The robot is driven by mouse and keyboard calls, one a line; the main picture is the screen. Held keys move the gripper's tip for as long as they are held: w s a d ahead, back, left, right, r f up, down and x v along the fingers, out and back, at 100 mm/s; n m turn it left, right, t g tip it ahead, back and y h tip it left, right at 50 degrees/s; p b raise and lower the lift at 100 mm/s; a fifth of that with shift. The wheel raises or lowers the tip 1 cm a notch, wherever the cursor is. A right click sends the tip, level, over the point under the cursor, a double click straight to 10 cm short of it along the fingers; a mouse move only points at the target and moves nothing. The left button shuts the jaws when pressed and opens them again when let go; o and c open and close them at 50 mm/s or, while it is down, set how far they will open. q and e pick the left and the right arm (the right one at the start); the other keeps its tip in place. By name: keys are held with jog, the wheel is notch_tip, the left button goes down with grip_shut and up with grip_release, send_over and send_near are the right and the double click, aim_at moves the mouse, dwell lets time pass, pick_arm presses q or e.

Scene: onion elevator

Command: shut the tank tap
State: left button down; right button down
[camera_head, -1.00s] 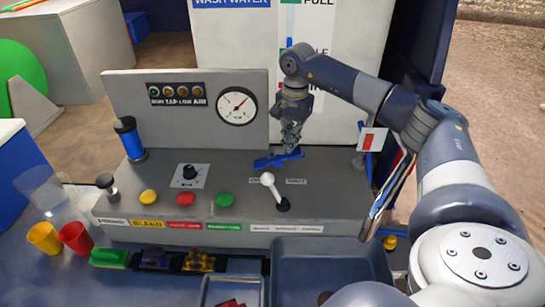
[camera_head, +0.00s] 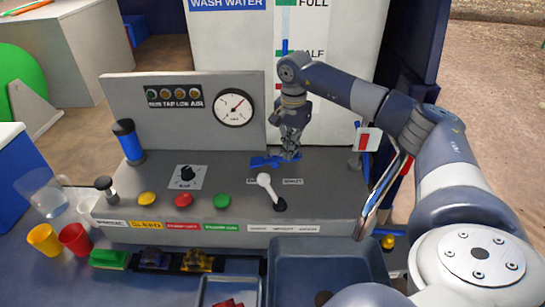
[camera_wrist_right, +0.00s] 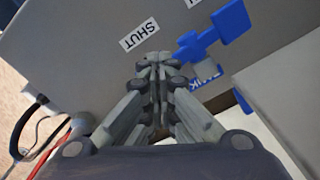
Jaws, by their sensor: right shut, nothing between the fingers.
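The blue tap handle (camera_head: 268,161) lies flat at the back of the grey console, in front of the white wash water tank (camera_head: 228,50). It also shows in the right wrist view (camera_wrist_right: 232,22), with a blue cross-piece and a grey stem. My right gripper (camera_head: 290,153) points down at the handle's right part. In the wrist view its shut, empty fingers (camera_wrist_right: 160,66) are beside the handle, on the SHUT label's side (camera_wrist_right: 138,34). I cannot tell whether they touch it. In the head view the SHUT label (camera_head: 292,181) is in front of the handle. My left gripper is out of view.
A white lever (camera_head: 266,184) stands in front of the tap. A pressure gauge (camera_head: 233,108) is on the back panel, left of my gripper. A red-and-white tag (camera_head: 368,140) is on the right.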

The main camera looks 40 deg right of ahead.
jog(key=shift+a+r, duration=0.1)
jog(key=shift+a, duration=0.2)
jog(key=shift+w+a+r+p, duration=0.15)
jog(key=shift+w+r+p, duration=0.25)
jog(key=shift+r+p, duration=0.2)
jog(key=shift+w+a+r+p, duration=0.1)
jog(key=shift+w+r+p, duration=0.25)
jog(key=shift+r+p, duration=0.25)
jog(key=shift+s+d+r+p, duration=0.1)
jog(key=shift+d+r+p, duration=0.1)
jog(key=shift+r+p, duration=0.5)
jog(key=shift+s+d+r, duration=0.2)
jog(key=shift+r, duration=0.2)
jog(key=shift+w, duration=0.15)
jog(key=shift+f, duration=0.1)
